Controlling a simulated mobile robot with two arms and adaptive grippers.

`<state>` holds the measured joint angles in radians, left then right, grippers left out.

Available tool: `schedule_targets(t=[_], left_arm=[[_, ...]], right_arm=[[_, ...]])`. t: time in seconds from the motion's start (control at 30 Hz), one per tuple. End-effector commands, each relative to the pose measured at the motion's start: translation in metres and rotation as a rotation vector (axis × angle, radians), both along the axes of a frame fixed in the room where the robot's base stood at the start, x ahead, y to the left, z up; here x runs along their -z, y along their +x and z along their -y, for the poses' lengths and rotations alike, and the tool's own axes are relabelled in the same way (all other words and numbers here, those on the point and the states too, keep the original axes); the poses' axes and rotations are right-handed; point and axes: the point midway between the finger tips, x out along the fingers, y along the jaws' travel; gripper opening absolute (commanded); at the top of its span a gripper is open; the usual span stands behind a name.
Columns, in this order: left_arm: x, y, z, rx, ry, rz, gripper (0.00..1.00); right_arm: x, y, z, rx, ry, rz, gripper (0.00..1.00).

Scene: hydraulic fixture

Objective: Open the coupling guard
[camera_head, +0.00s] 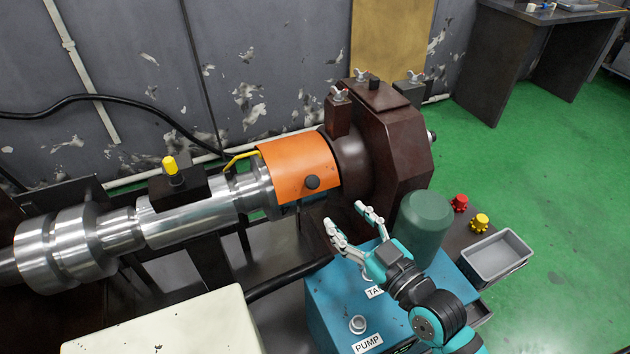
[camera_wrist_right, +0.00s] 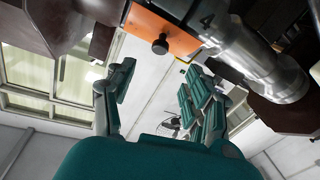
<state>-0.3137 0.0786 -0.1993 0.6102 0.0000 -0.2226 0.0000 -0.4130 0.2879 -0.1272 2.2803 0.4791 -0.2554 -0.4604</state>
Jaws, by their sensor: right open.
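The orange coupling guard (camera_head: 292,160) lies closed over the shaft, against the dark brown housing, with a black round knob (camera_head: 312,182) on its front lower side. The guard (camera_wrist_right: 163,27) and its knob (camera_wrist_right: 160,45) also show in the right wrist view. My right gripper (camera_head: 344,223) is open and empty, in front of the guard and a little below and right of the knob, not touching it. In the wrist view its fingers (camera_wrist_right: 160,95) are spread apart with the knob beyond and between them. My left gripper is not in view.
A yellow bent bar (camera_head: 240,157) is at the guard's left end. A blue pump unit (camera_head: 335,300) with a green cylinder (camera_head: 424,222) stands below my right arm. A grey tray (camera_head: 495,260) and red (camera_head: 459,202) and yellow (camera_head: 480,222) knobs are at right.

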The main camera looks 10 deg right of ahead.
Motion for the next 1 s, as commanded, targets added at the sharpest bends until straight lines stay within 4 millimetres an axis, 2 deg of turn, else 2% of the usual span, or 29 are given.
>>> schedule_targets(t=[0.03, 0.17, 0.3, 0.5, 0.7, 0.97, 1.0], left_arm=[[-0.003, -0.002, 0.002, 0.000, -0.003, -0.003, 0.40], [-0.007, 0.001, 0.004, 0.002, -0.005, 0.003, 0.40], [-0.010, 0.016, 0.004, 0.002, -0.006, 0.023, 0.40], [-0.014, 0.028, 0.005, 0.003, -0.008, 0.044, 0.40], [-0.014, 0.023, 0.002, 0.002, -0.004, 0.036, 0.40], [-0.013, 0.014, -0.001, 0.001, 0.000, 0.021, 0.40], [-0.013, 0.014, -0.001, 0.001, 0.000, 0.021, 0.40]], right_arm=[[-0.003, 0.012, -0.003, 0.002, 0.003, 0.003, 0.53], [-0.003, 0.039, -0.014, 0.001, 0.004, 0.002, 0.53], [-0.002, 0.066, -0.024, 0.001, 0.002, 0.000, 0.53], [-0.001, 0.094, -0.035, 0.001, 0.001, 0.000, 0.53], [0.000, 0.106, -0.039, 0.001, -0.001, 0.000, 0.53], [0.000, 0.106, -0.039, 0.000, 0.000, -0.001, 0.53], [0.000, 0.106, -0.039, 0.000, 0.000, -0.001, 0.49]])
